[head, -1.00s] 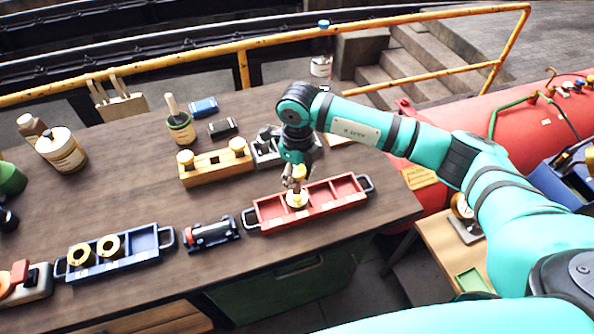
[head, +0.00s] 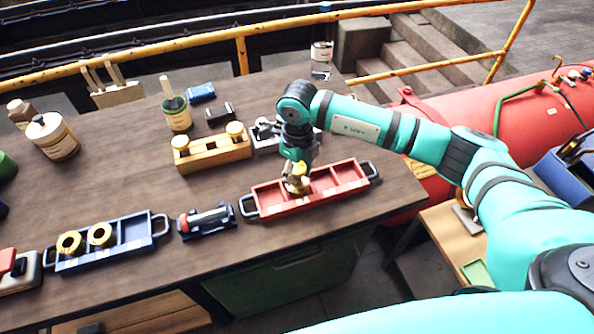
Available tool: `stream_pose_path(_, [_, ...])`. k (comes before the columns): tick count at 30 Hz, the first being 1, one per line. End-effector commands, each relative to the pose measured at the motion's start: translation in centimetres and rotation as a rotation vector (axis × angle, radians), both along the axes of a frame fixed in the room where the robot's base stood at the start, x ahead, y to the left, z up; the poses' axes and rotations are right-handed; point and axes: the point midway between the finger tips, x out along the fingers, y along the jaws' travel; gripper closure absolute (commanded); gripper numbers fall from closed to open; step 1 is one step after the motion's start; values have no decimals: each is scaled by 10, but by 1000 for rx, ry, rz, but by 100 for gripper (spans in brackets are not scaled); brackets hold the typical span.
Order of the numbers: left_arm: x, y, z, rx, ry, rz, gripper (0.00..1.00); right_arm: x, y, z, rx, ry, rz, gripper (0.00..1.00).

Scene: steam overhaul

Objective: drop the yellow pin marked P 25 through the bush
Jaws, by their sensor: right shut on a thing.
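My right gripper (head: 297,178) is over the left part of the red tray (head: 335,197), pointing down and shut on a small yellow pin (head: 299,169). The pin is mostly hidden by the fingers, and its P 25 mark cannot be read. A brass-coloured bush (head: 294,188) sits in the tray right below the fingers, largely covered by them. I cannot tell whether the pin is inside the bush or just above it. My left gripper is not in view.
A wooden block (head: 212,157) with two yellow-topped pins stands behind the red tray. A blue tray (head: 135,233) with two brass rings is at the left. A dark device with a red end (head: 205,221) lies between the trays. Bottles stand at the back left.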

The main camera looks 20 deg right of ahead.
Motion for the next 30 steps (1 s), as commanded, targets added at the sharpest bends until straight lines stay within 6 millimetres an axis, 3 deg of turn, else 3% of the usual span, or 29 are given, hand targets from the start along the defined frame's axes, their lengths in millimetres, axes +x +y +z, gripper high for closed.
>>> stream_pose_path(1, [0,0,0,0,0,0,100,1,0,1,1,-2,0,66])
stream_pose_path(9, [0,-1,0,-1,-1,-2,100,0,0,1,1,-2,0,32])
stream_pose_path(20, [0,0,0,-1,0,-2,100,0,0,6,0,-1,0,32])
stream_pose_path(30, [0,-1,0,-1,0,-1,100,2,-1,72,2,-6,1,32])
